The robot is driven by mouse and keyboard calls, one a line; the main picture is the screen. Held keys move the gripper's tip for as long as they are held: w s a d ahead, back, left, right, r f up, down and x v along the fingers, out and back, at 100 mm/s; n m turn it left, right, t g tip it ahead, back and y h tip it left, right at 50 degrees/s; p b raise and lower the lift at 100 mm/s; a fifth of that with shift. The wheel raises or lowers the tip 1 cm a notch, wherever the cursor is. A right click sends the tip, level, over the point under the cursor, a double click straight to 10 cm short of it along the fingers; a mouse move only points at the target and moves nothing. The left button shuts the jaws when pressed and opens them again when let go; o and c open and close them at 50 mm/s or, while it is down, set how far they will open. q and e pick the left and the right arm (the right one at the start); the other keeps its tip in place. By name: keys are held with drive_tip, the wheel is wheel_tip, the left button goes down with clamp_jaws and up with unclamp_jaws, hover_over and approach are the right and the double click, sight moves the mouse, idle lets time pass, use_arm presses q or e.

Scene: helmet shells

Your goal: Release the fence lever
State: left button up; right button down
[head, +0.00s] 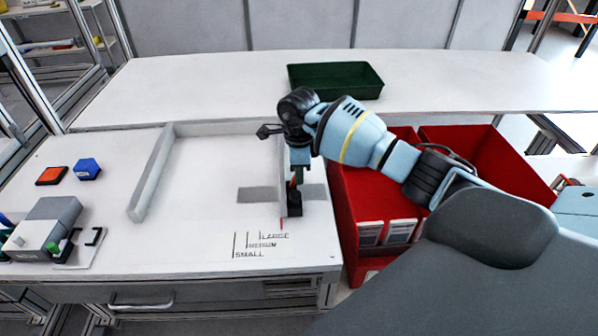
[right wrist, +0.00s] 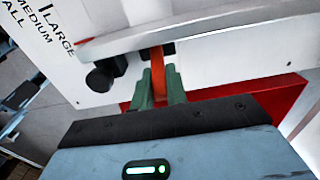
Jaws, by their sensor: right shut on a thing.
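The fence lever is orange and upright in the right wrist view (right wrist: 158,74). My right gripper (right wrist: 158,88) has its green fingers on either side of the lever and is shut on it. In the head view the same gripper (head: 297,180) points down at the right end of the white table, and hides most of the lever. The sliding fence (head: 283,160) is a pale bar running front to back, with a black block (head: 294,203) at its front end. It also crosses the right wrist view as a grey bar (right wrist: 200,32). My left gripper is not in view.
LARGE, MEDIUM and SMALL marks (head: 262,245) are printed near the table's front edge. A fixed pale rail (head: 150,180) stands left. Red bins (head: 350,215) adjoin the table at right. A green tray (head: 335,80) lies behind. The table between rail and fence is clear.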

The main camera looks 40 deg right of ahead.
sight(290, 184)
drive_tip(key=shift+w+a+r+g+h, duration=0.1)
drive_tip(key=shift+w+a+g+h, duration=0.15)
drive_tip(key=shift+h, duration=0.25)
drive_tip(key=shift+a+r+g+h, duration=0.1)
drive_tip(key=shift+a+g+h, duration=0.05)
drive_tip(key=shift+g+h, duration=0.3)
drive_tip(key=c, duration=1.4)
unclamp_jaws()
drive_tip(key=s+v, duration=0.1)
drive_tip(key=v, duration=0.6)
drive_tip(key=shift+w+r+b, duration=0.3)
drive_tip(key=shift+w+r, duration=0.05)
drive_tip(key=shift+w, duration=0.15)
drive_tip(key=shift+a+f, duration=0.1)
